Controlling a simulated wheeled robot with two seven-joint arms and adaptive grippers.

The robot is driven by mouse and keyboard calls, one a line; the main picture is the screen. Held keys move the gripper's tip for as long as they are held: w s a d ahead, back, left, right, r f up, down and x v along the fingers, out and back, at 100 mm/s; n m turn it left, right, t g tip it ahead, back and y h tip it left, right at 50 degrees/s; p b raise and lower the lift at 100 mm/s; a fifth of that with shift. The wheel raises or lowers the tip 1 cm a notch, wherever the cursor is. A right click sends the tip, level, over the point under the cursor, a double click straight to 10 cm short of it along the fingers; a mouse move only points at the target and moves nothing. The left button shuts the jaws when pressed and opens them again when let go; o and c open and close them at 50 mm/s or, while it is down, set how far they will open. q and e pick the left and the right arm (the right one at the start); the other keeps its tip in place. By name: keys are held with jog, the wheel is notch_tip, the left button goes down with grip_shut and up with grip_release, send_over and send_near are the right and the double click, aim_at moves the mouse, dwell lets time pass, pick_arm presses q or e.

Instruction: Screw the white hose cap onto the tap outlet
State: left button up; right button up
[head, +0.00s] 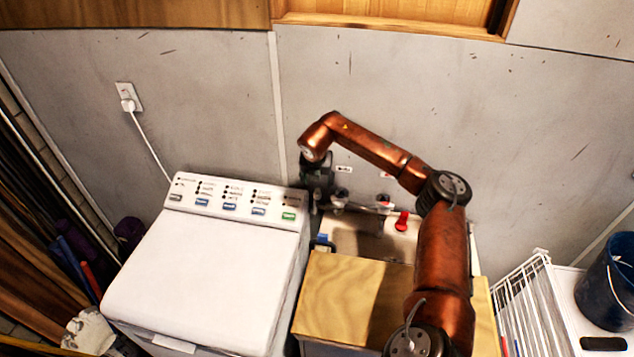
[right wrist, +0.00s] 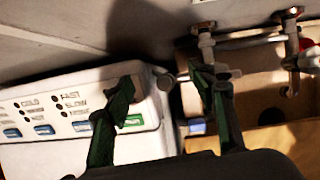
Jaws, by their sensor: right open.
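Two taps stand out from the wall above the sink, the left tap (right wrist: 204,27) and the right tap (right wrist: 289,14); the left one also shows in the head view (head: 342,195). A pale fitting (right wrist: 205,43) hangs below the left tap; I cannot tell whether it is the white hose cap. A small grey round piece (right wrist: 166,80) shows between my fingers in the right wrist view, its kind unclear. My right gripper (head: 317,190) is open at the washer's back right corner, left of the taps. Its green fingers (right wrist: 165,88) are spread apart. My left gripper is out of view.
The white washing machine (head: 190,270) stands left of the sink (head: 345,240). A wooden board (head: 335,290) covers the sink's front. A red handle (head: 402,221) is at the sink's back. A white rack (head: 530,300) and dark bucket (head: 607,285) stand at right.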

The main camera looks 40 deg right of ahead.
aim_at(317, 189)
jog(key=shift+s+d+n+t+y, duration=0.15)
jog(key=shift+n+t+y, duration=0.2)
jog(key=shift+n, duration=0.75)
jog(key=shift+n+y, duration=0.25)
jog(key=shift+n, duration=0.45)
jog(key=n+y, duration=0.1)
jog(key=n, duration=0.2)
jog(key=shift+t, duration=0.25)
jog(key=shift+n+y, duration=0.5)
jog(key=shift+n, duration=0.6)
jog(key=shift+w, duration=0.2)
jog(key=shift+f, duration=0.1)
jog(key=shift+f+b, duration=1.2)
jog(key=shift+f, duration=0.95)
